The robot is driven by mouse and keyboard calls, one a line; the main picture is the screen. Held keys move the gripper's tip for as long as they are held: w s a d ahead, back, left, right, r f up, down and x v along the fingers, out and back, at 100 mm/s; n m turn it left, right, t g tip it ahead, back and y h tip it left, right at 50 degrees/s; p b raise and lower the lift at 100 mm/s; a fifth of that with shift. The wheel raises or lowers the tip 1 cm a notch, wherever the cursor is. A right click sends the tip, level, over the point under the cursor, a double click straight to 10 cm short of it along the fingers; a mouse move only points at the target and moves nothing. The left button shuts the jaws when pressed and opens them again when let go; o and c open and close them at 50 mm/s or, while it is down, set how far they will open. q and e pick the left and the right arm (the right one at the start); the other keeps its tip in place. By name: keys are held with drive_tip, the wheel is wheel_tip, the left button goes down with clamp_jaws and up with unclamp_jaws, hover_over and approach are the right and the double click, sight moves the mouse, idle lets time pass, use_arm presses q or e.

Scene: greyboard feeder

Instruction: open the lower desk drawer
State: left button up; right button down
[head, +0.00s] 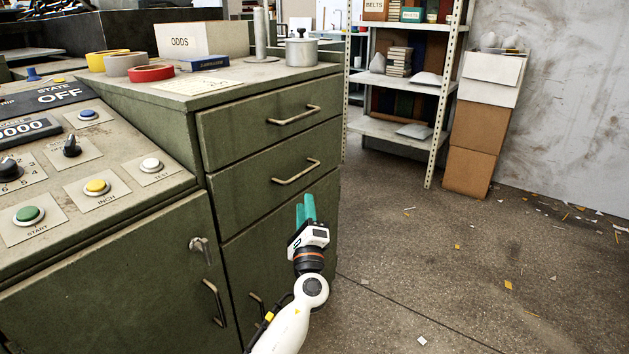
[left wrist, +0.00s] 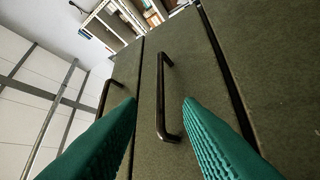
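The lower drawer (head: 275,180) of the green desk cabinet is shut, its front flush with the upper drawer. Its bar handle (head: 297,172) is bare. My left gripper (head: 305,206) is open and empty, its teal fingers just below and in front of this handle in the head view. In the left wrist view, the lower drawer's handle (left wrist: 163,98) shows ahead in the gap between the open fingers (left wrist: 159,100), with no visible contact. The upper drawer's handle (left wrist: 107,97) lies to the left there. My right gripper is not in view.
The shut upper drawer (head: 265,125) is above, and a cabinet door with a handle (head: 257,305) is below. A control panel (head: 95,165) stands left. Tapes, a box and a pot (head: 301,50) sit on top. The floor (head: 430,260) to the right is mostly clear, with small scraps.

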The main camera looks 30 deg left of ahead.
sight(303, 172)
use_arm(q)
drive_tip(key=b+x, duration=0.1)
drive_tip(key=x, duration=0.9)
drive_tip(key=shift+w+a+r, duration=0.15)
drive_tip(key=shift+w+a, duration=0.1)
drive_tip(key=shift+c, duration=0.5)
clamp_jaws()
